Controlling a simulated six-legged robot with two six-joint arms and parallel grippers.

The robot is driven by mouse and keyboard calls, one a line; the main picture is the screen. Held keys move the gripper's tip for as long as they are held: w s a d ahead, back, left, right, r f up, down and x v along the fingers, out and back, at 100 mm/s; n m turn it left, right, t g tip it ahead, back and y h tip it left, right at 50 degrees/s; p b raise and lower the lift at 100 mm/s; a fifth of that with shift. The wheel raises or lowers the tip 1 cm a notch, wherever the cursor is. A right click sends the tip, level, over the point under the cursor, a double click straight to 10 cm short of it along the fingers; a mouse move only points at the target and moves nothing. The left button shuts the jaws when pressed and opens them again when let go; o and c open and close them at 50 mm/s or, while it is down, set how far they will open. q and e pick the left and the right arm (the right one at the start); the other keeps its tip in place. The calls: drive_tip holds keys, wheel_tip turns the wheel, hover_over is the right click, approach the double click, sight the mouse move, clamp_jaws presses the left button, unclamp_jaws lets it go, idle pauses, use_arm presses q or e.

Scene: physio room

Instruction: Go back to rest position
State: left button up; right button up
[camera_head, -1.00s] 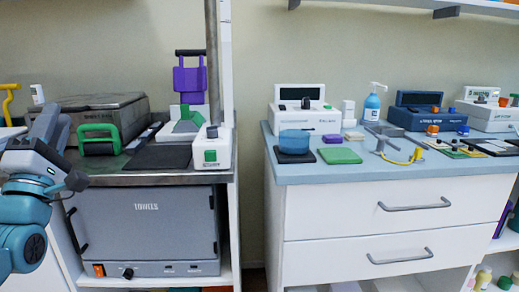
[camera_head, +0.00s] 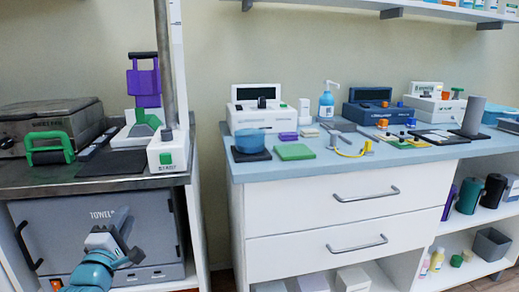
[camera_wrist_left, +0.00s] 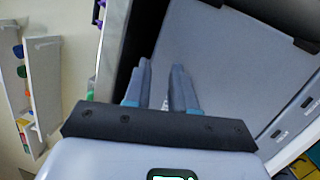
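My left gripper (camera_head: 132,238) is low at the left in the camera_head view, in front of the grey towel cabinet (camera_head: 75,225). Its arm comes up from the bottom edge. In the left wrist view the two grey fingers (camera_wrist_left: 162,75) stand apart with nothing between them. The grey cabinet door fills the upper right of that view (camera_wrist_left: 235,75), beyond the fingers. Whether the fingers touch the cabinet cannot be told. My right gripper is in neither view.
A metal worktop (camera_head: 110,178) lies above the cabinet, with a green-handled device (camera_head: 50,150) on it. A white drawer unit (camera_head: 340,215) stands at the right, its blue top (camera_head: 245,172) crowded with devices. Open shelves (camera_head: 470,230) hold containers at the far right.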

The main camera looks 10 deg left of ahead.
use_arm(q)
drive_tip(key=s+d+f+m+g+h, duration=0.1)
drive_tip(key=s+d+f+m+g, duration=0.3)
drive_tip(key=f, duration=0.7)
drive_tip(key=d+f+g+h, duration=0.2)
drive_tip(key=d+f, duration=0.4)
drive_tip(key=f, duration=0.4)
drive_tip(key=s+d+f+m+g+h, duration=0.1)
drive_tip(key=s+d+f+g, duration=0.15)
drive_tip(key=d+f, duration=0.6)
drive_tip(key=s+d+f+m+g+h, duration=0.1)
drive_tip(key=s+d+f+m+g, duration=0.25)
drive_tip(key=s+f, duration=0.5)
drive_tip(key=s+d+f+m+g+h, duration=0.1)
drive_tip(key=s+d+f+m+g, duration=0.1)
drive_tip(key=s+f+m+g, duration=0.45)
drive_tip(key=s+m, duration=0.3)
drive_tip(key=s, duration=0.6)
wheel_tip(320, 180, up, 33)
drive_tip(key=d+g+p, duration=0.1)
drive_tip(key=p, duration=3.2)
drive_tip(key=shift+s+d+m+p, duration=0.25)
drive_tip(key=shift+s+m+p, duration=0.1)
drive_tip(key=shift+m+p, duration=0.05)
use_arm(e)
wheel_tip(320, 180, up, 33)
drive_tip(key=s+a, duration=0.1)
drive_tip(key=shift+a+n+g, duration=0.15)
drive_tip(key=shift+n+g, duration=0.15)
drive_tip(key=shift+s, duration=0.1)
